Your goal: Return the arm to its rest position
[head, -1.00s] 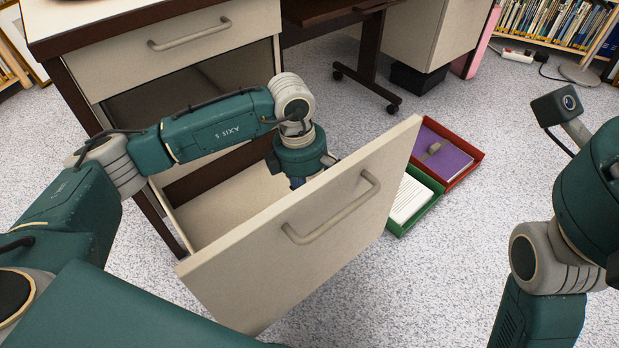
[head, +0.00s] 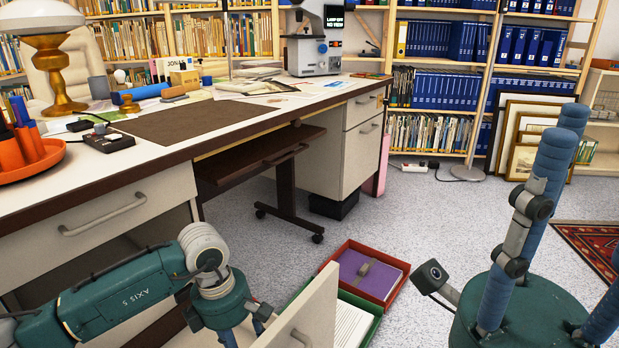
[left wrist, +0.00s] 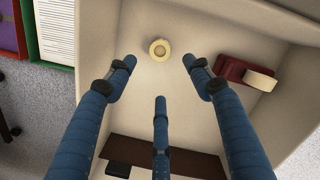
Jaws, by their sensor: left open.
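My left arm (head: 130,295) reaches in from the left over the open desk drawer, whose pale front (head: 305,320) shows at the bottom. In the head view my left gripper is mostly cut off and hidden behind that front. In the left wrist view my left gripper (left wrist: 158,78) has its three blue fingers spread, with nothing between them. Below it in the drawer are a cream ring-shaped roll (left wrist: 159,50) and a dark red object with a cream part (left wrist: 245,76). My right gripper (head: 575,210) points up at the right, its blue fingers apart and empty.
A green tray (head: 362,308) with paper and a red tray (head: 395,290) with a purple folder lie on the floor beside the drawer. The desk (head: 120,165) stands behind, with a lamp (head: 50,50) and microscope (head: 313,45).

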